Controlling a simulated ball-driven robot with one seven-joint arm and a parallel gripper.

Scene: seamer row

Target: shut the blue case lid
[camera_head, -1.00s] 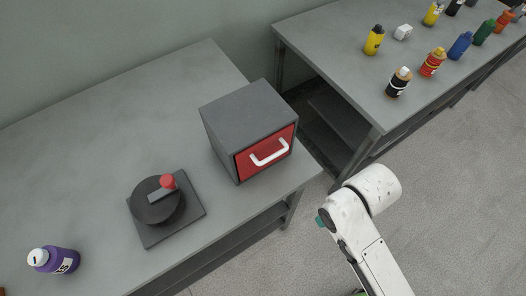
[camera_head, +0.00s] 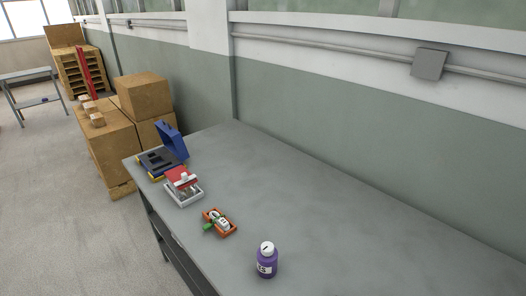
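The blue case (camera_head: 148,163) sits at the far left end of the grey table. Its blue lid (camera_head: 172,138) stands raised and tilted back on the right side, so the case is open. A dark insert shows inside the case. A bit of yellow shows at its front edge, too small to make out. My gripper and arm are out of view.
Close in front of the case are a light tray (camera_head: 184,200) with a red-topped item and an orange tray (camera_head: 232,231). A purple bottle (camera_head: 267,262) stands nearer. The table's right side (camera_head: 350,230) is bare. Cardboard boxes (camera_head: 145,95) stand beyond the table.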

